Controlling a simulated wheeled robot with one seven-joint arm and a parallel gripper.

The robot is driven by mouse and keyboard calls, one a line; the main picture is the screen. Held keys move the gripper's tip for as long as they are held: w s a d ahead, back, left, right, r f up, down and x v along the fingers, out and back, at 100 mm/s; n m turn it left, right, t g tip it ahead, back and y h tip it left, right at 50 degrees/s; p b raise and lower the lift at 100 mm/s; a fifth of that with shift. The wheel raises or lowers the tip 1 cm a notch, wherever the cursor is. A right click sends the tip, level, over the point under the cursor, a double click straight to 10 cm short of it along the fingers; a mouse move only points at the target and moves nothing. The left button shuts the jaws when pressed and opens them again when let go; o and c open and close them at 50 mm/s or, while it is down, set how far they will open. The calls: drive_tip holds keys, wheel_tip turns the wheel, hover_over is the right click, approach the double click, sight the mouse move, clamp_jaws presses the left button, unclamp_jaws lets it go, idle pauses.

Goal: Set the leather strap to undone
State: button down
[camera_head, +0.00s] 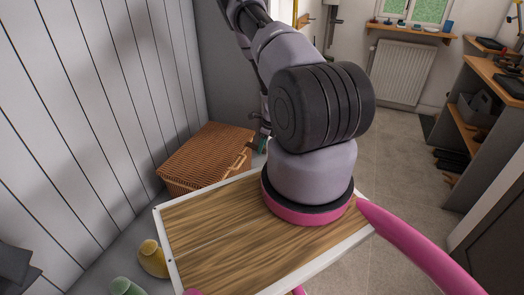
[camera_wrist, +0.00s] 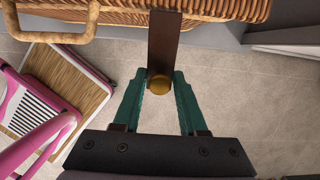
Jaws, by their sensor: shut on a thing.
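The dark brown leather strap (camera_wrist: 164,42) hangs from the edge of the wicker basket (camera_wrist: 215,10) in the wrist view. A round brass stud (camera_wrist: 159,85) shows at its lower end. My gripper (camera_wrist: 159,77) has teal fingers that close on the strap's end from both sides, with the stud between them. In the head view, the wicker basket (camera_head: 205,158) has its lid down. My gripper (camera_head: 262,146) shows only as a bit of teal at the basket's right side. My arm hides the strap there. I cannot tell whether the strap is fastened.
A tan handle (camera_wrist: 60,37) sticks out from the basket beside the strap. A white panelled wall (camera_head: 110,90) stands on the left. Yellow (camera_head: 153,258) and green (camera_head: 125,286) rounded things are at the lower left. Shelving (camera_head: 470,125) stands at right; the tiled floor (camera_head: 395,150) between is clear.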

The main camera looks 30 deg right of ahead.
sight(251, 145)
drive_tip(key=shift+w+a+r+g+h, duration=0.15)
drive_tip(key=shift+r+g+h, duration=0.3)
drive_tip(key=shift+g+h, duration=0.1)
drive_tip(key=shift+w+a+r+g+h, duration=0.1)
drive_tip(key=shift+r+g+h, duration=0.35)
drive_tip(key=shift+g, duration=0.1)
drive_tip(key=shift+w+a+r+g+h, duration=0.2)
drive_tip(key=shift+r+g+h, duration=0.35)
drive_tip(key=shift+g, duration=0.2)
drive_tip(key=shift+w+a+r+g+h, duration=0.2)
drive_tip(key=shift+r+g+h, duration=0.2)
drive_tip(key=shift+g+h, duration=0.25)
drive_tip(key=c, duration=0.6)
unclamp_jaws()
drive_tip(key=v, duration=1.1)
drive_tip(key=shift+w, duration=0.2)
